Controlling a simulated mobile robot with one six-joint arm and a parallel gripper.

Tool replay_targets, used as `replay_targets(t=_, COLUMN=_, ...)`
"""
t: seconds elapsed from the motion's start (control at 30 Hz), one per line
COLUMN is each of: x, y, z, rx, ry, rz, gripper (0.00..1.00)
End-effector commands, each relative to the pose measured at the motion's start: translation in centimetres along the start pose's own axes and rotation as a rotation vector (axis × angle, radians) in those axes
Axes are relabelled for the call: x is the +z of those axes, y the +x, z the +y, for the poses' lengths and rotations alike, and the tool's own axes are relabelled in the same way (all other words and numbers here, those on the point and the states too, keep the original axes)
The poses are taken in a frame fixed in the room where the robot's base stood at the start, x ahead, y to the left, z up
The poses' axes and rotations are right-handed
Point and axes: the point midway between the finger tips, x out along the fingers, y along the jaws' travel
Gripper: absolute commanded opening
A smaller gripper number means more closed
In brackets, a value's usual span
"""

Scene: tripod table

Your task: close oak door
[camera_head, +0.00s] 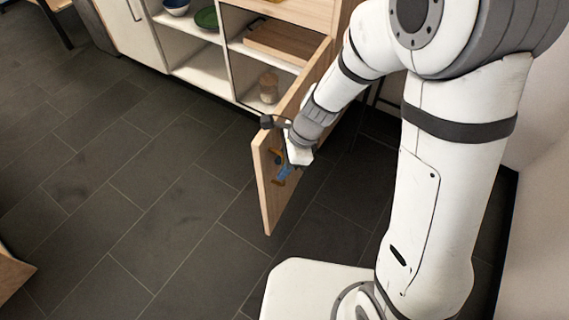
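The oak door (266,186) stands wide open, swung out from the white cabinet into the room. Its hinge side is at the cabinet's right end, and its free edge points toward me. My gripper (286,170) is at this face, right by the handle, with blue finger parts showing. The fingers are small and partly covered by the wrist, so I cannot tell whether they are open, shut or touching the handle.
The cabinet's open compartments hold a blue bowl (176,7), a green bowl (207,18), a wooden tray (285,42) and a jar (268,87). The dark tiled floor (150,200) left of the door is clear. A pale wall (545,220) stands close on the right.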

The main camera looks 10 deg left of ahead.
Motion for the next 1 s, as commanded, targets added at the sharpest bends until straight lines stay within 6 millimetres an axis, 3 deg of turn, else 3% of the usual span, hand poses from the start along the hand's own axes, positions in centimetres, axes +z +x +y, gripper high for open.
replay_targets(t=0.43, x=0.04, y=0.00, z=0.04, rx=0.001, ry=-0.001, rz=0.000, gripper=0.00)
replay_targets(t=1.0, x=0.23, y=0.08, z=0.11, rx=0.004, ry=-0.001, rz=-0.001, gripper=0.00)
